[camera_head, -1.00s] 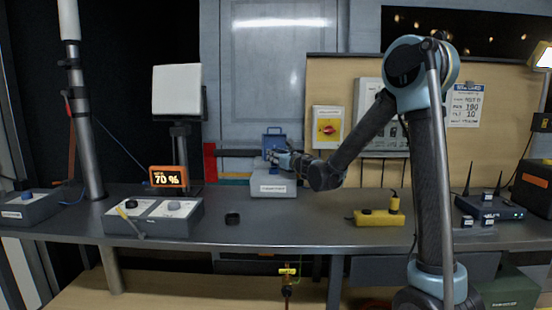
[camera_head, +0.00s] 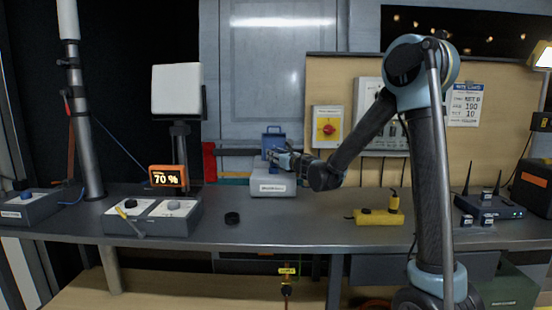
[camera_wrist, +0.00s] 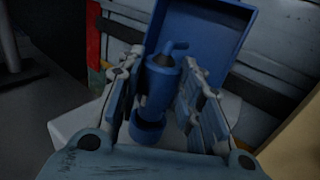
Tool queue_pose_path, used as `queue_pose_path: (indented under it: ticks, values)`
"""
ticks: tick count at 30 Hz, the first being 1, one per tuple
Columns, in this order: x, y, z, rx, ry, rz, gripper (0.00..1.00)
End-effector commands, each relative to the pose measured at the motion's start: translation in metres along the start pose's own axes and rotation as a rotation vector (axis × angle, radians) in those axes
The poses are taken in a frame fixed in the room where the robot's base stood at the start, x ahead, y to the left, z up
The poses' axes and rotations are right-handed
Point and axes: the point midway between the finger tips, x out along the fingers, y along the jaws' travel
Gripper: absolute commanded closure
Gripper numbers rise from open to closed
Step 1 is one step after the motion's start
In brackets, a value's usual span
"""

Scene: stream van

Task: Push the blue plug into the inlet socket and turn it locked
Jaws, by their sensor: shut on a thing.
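The blue plug (camera_wrist: 160,85) stands between the two fingers of my gripper (camera_wrist: 163,72) in the wrist view, and the fingers are shut on it. A blue ring (camera_wrist: 147,130) shows at the near end of the plug. A blue hinged lid (camera_wrist: 205,32) stands open behind it. In the head view my gripper (camera_head: 279,157) is at the top of the grey inlet box (camera_head: 273,187), below the raised blue lid (camera_head: 273,136). The fingers hide much of the plug, and I cannot tell how deep it sits in the socket.
A red-and-yellow switch (camera_head: 328,127) is on the wall to the right. An orange display (camera_head: 167,177) reads 70 %.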

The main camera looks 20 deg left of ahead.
Motion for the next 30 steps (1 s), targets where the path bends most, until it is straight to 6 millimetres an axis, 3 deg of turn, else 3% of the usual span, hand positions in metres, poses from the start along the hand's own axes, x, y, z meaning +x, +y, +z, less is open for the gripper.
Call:
queue_pose_path:
  ticks: [30]
  values:
    - [0.001,0.001,-0.018,0.000,0.000,0.001,0.93]
